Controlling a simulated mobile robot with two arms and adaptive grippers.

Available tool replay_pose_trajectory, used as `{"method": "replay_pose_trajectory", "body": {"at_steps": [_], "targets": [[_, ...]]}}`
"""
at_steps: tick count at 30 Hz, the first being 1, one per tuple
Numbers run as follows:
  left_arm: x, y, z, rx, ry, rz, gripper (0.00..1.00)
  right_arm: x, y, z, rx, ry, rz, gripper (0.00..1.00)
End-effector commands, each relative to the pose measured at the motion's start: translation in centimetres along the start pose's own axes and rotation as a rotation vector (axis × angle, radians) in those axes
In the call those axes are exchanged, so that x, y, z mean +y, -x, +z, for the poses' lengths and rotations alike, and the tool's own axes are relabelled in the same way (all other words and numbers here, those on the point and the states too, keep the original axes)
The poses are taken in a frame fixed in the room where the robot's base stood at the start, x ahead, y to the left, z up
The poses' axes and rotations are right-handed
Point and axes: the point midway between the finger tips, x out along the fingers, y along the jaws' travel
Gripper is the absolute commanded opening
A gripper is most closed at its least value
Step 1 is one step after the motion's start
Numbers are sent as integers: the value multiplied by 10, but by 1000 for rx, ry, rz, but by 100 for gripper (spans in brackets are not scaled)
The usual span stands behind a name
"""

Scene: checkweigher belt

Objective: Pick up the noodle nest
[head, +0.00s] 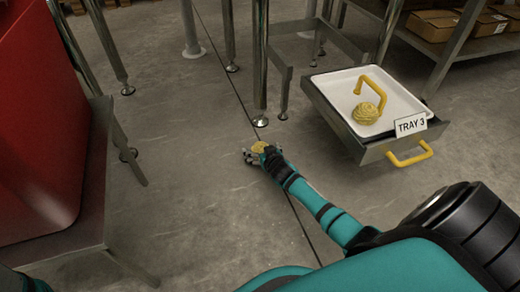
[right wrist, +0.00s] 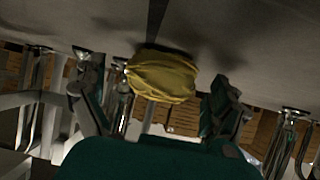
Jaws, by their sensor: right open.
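A yellow noodle nest (head: 259,147) lies on the concrete floor by a dark seam. My right gripper (head: 258,156) is low at the floor, right at this nest. In the right wrist view the nest (right wrist: 161,77) sits between the two spread fingers of the right gripper (right wrist: 163,95), with gaps on both sides. The gripper is open. A second noodle nest (head: 366,113) lies in the white tray (head: 338,84) marked TRAY 3. My left gripper is not in view.
A metal table leg (head: 260,70) stands just behind the floor nest. Shelved boxes (head: 434,25) are at back right.

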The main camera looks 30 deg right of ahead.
Motion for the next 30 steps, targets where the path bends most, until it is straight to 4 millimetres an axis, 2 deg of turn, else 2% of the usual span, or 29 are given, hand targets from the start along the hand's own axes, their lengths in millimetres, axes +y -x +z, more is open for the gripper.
{"method": "replay_pose_trajectory", "body": {"at_steps": [5,20,30], "targets": [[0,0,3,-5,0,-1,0,0,1,-1,1,0,0,99],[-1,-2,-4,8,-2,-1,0,0,1,-1,0,0,0,35],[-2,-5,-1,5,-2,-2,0,0,2,-4,1,-1,0,33]]}}
